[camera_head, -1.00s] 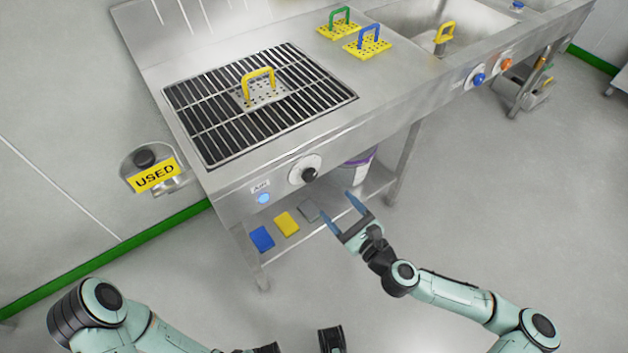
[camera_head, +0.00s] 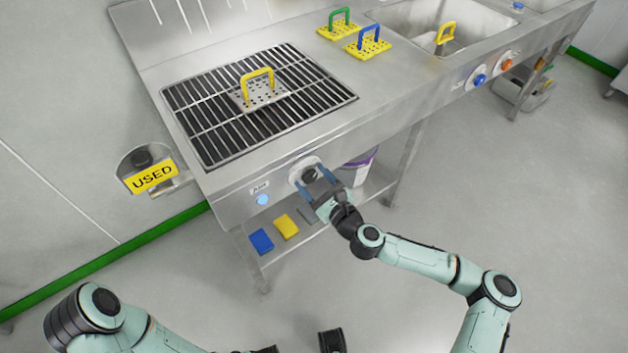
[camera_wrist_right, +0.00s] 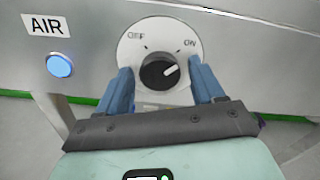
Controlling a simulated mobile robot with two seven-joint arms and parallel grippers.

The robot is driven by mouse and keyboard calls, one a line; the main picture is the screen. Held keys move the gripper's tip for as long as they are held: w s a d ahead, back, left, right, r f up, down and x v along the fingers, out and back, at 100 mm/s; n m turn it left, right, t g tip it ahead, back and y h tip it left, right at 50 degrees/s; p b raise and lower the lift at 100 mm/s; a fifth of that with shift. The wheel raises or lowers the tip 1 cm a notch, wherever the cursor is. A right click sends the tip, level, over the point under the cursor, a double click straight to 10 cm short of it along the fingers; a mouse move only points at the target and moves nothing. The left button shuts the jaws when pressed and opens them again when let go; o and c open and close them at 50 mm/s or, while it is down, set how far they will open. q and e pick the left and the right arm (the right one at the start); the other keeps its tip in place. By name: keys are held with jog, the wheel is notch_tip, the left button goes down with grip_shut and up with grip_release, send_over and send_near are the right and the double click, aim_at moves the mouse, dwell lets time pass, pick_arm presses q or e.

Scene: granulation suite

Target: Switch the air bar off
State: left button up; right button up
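The air bar's control is a round black knob (camera_head: 309,175) on a white dial on the bench's front panel. In the right wrist view the knob (camera_wrist_right: 158,73) has a white pointer mark aimed up and right, toward the ON label (camera_wrist_right: 190,43). The OFF label (camera_wrist_right: 136,36) is at the dial's upper left. My right gripper (camera_head: 313,179) is open, with its blue fingers on either side of the knob; whether they touch it I cannot tell.
A lit blue lamp (camera_wrist_right: 59,65) sits below the AIR label (camera_wrist_right: 45,25), left of the dial. Above is a grate (camera_head: 215,120) with a yellow-handled plate (camera_head: 262,92). A lower shelf holds blue (camera_head: 261,241) and yellow (camera_head: 286,227) pads. A USED sign (camera_head: 152,176) is at left.

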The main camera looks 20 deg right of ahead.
jog(key=c, duration=0.8)
pick_arm(q)
jog(key=shift+s+r, duration=0.1)
pick_arm(e)
jog(key=n+p, duration=0.1)
jog(key=n, duration=0.5)
jog(key=shift+n, duration=0.3)
jog(key=n+p, duration=0.1)
jog(key=n, duration=0.2)
jog(key=shift+n, duration=0.4)
jog(key=n, duration=0.3)
pick_arm(q)
jog(key=shift+s+d+r+g, duration=0.2)
jog(key=shift+s+r+g, duration=0.1)
jog(key=shift+s+r, duration=0.5)
pick_arm(e)
jog(key=shift+d+n, duration=0.1)
jog(key=shift+n, duration=2.1)
pick_arm(q)
jog(key=shift+w+r, duration=0.1)
